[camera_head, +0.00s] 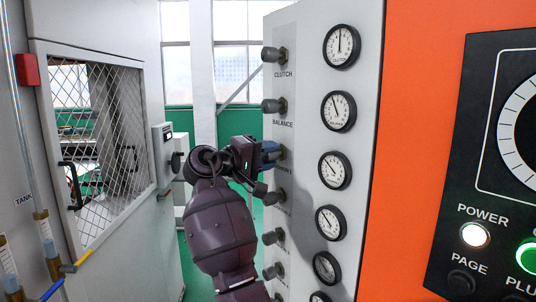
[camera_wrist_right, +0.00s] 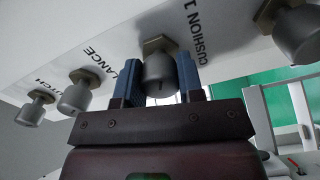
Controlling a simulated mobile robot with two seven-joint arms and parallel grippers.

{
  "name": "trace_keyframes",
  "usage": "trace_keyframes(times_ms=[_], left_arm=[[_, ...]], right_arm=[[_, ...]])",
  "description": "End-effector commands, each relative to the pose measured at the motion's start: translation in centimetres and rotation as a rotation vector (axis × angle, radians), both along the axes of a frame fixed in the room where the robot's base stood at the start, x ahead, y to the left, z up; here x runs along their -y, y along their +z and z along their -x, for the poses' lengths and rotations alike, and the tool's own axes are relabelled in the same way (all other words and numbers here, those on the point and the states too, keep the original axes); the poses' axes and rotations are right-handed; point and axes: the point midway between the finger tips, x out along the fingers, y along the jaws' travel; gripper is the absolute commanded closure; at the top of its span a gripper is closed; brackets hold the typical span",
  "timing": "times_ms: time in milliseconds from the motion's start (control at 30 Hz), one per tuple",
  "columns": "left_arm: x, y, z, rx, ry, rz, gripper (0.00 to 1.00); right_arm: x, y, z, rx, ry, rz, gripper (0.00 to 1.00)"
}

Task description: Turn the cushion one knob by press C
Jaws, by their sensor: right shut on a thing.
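The cushion one knob (camera_wrist_right: 159,76) is a grey cylinder on a hexagonal base, with the label CUSHION 1 beside it in the right wrist view. My right gripper (camera_head: 272,153) is shut on it, one blue finger on each side. In the head view the gripper and wrist hide most of this knob and part of its label. The round gauge (camera_head: 335,170) to its right has a white face and a dark needle pointing up and left. My left gripper is not in view.
The clutch knob (camera_head: 273,54) and balance knob (camera_head: 274,106) stick out above on the same panel. More knobs (camera_head: 274,236) sit below, close to my arm. A mesh-windowed cabinet (camera_head: 100,130) stands at left. An orange panel (camera_head: 415,120) and black control box (camera_head: 490,150) are at right.

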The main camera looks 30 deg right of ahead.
Motion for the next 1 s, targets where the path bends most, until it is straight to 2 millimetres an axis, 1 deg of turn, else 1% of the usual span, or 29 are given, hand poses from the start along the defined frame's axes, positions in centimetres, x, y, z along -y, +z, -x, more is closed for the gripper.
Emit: trace_keyframes(times_ms=[300,333,467,767,867,967,1000], left_arm=[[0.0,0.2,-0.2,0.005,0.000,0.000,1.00],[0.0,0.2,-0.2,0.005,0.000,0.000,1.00],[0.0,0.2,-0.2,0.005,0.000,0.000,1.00],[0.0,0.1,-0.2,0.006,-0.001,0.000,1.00],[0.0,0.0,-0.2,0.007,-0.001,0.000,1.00],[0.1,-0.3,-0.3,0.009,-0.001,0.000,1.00],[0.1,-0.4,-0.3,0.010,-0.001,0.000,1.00]], right_arm=[[0.0,0.0,0.0,0.000,0.002,0.000,0.89],[0.0,0.0,0.0,0.000,0.002,0.000,0.60],[0.0,0.0,0.0,0.001,0.002,0.000,0.41],[-0.1,0.0,0.0,0.001,0.001,0.000,0.40],[-0.7,0.0,0.0,0.001,0.002,0.000,0.40],[-2.0,-0.1,0.0,0.002,0.002,-0.001,0.40],[-2.7,-0.1,0.0,0.002,0.003,-0.001,0.40]])
